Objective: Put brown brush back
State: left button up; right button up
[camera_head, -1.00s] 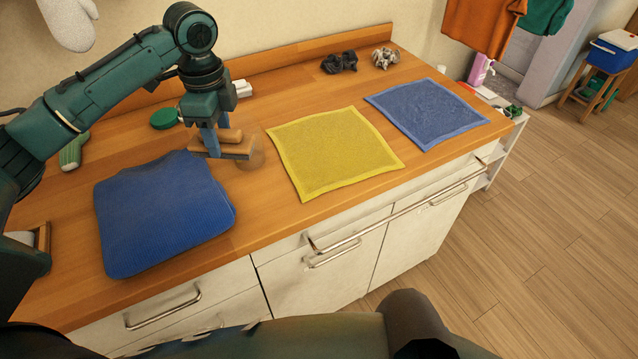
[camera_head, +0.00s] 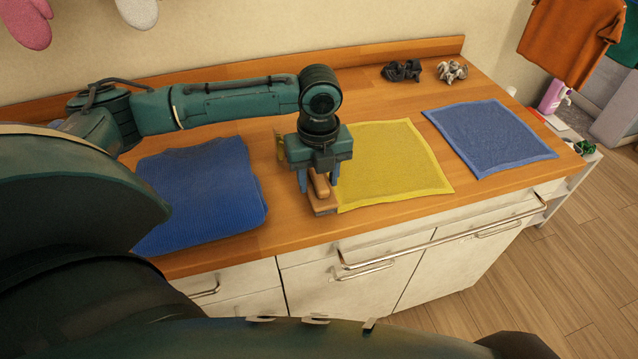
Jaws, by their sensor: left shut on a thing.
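The brown brush (camera_head: 323,207) is a wooden block with a raised grip, over the counter at the front left edge of the yellow cloth (camera_head: 395,165). My left gripper (camera_head: 319,182) points down and is shut on the brush's grip, one finger on each side. The brush's underside is hidden, so I cannot tell whether it touches the counter. The gripper and brush cover part of the yellow cloth's left side. My right gripper is not in view.
A dark blue folded cloth (camera_head: 203,190) lies left of the brush. A lighter blue cloth (camera_head: 490,138) lies at the right. Two small crumpled items, one dark (camera_head: 401,71) and one grey (camera_head: 452,71), sit at the back. The wooden counter (camera_head: 290,222) is bare along its front edge.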

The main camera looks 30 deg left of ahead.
aim_at(319, 176)
pick_arm(q)
jog(key=shift+f, duration=1.1)
jog(key=o, duration=1)
jog(key=shift+f, duration=0.15)
jog(key=shift+c, duration=0.2)
notch_tip(319, 176, up, 12)
jog(key=shift+d+r, duration=0.1)
jog(key=shift+r, duration=0.05)
